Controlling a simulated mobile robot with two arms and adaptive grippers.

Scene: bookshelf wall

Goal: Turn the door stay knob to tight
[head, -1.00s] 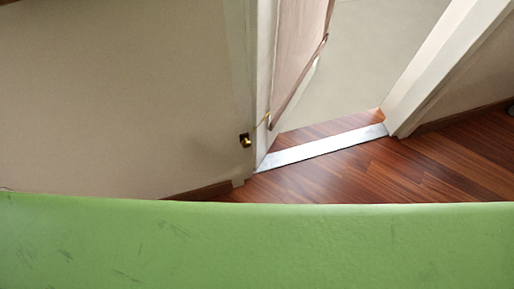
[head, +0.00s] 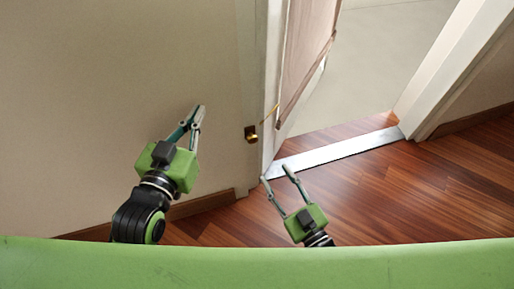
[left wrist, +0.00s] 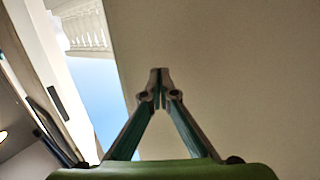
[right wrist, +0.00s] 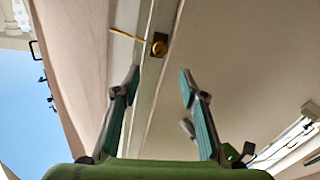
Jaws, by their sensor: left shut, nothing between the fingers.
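The door stay knob (head: 251,133) is a small brass knob on a dark plate, low on the wall just left of the door frame. A thin yellow stay rod (head: 270,114) runs from it to the door (head: 301,55), which stands ajar. In the right wrist view the knob (right wrist: 159,45) and rod (right wrist: 127,35) show beyond the fingertips. My left gripper (head: 199,110) is shut and empty, left of the knob; its tips meet in the left wrist view (left wrist: 159,75). My right gripper (head: 277,174) is open and empty, below and right of the knob, apart from it.
The white door frame (head: 448,75) bounds the doorway on the right, with a pale metal threshold (head: 340,152) below. Dark baseboard (head: 205,204) runs along the wall. The wooden floor (head: 420,190) is clear on the right.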

